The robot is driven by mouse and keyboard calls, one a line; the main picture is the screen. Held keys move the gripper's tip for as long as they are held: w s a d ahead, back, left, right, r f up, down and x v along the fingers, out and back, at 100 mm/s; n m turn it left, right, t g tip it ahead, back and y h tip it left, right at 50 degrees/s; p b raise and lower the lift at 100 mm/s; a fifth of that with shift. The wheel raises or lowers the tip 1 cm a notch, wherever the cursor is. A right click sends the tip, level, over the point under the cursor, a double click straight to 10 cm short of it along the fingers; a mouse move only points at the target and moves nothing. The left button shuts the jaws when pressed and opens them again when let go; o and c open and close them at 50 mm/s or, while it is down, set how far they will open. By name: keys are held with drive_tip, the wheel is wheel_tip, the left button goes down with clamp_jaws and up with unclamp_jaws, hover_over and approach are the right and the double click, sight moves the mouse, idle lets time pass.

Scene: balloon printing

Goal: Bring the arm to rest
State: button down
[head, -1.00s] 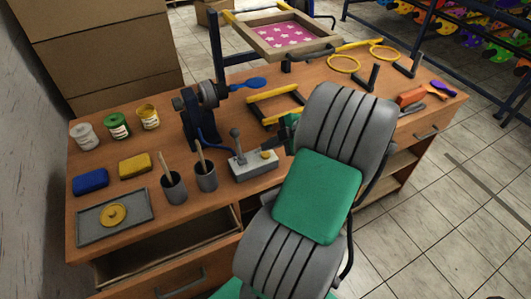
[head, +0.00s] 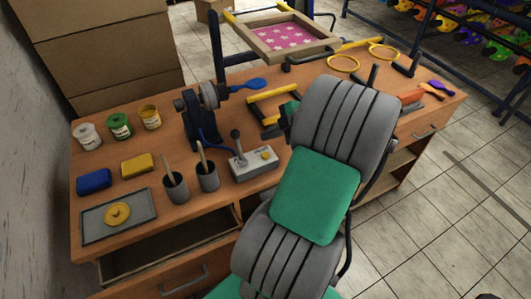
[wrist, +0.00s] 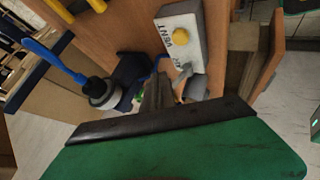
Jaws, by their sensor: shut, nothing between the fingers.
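My arm, with grey ribbed links and green panels, rises across the middle of the head view in front of the table. My gripper (wrist: 157,90) is shut and empty in the wrist view. In the head view its end is mostly hidden behind my arm, with a green part (head: 289,112) showing beside the yellow-barred frame. It is apart from the grey control box (head: 254,166), which has a lever and a yellow button. That box also shows in the wrist view (wrist: 180,38), marked VENT.
A blue balloon (head: 252,84) sits on the nozzle of a dark machine (head: 200,120). Paint jars (head: 120,126), grey cups (head: 175,187) and a tray (head: 90,230) stand at left. A wooden screen frame (head: 300,54) is behind. Open floor (head: 455,240) lies at right.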

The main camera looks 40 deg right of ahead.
drive_tip(key=m, duration=0.3)
drive_tip(key=shift+s+a, duration=0.1)
drive_tip(key=s+a+f+m+g+h, duration=0.1)
drive_tip(key=s+f+m+g, duration=0.2)
drive_tip(key=s+f+m, duration=0.5)
drive_tip(key=s+a+f+m+g+h, duration=0.1)
drive_tip(key=s+m+g, duration=0.35)
drive_tip(key=m, duration=0.75)
drive_tip(key=w+a+r+n+t, duration=0.1)
drive_tip(key=w+a+r+n, duration=0.2)
drive_tip(key=a, duration=0.5)
drive_tip(key=w+a+r+n+t+h, duration=0.1)
drive_tip(key=w+a+r+n, duration=0.1)
drive_tip(key=a+r, duration=0.4)
drive_tip(key=w+a+r+n+t, duration=0.1)
drive_tip(key=w+a+r+n, duration=0.2)
drive_tip(key=a, duration=0.8)
wheel_tip(320, 180, up, 2)
drive_tip(key=shift+w+a+r+n+h, duration=0.1)
drive_tip(key=shift+w+a+n+h, duration=0.3)
drive_tip(key=shift+n, duration=0.2)
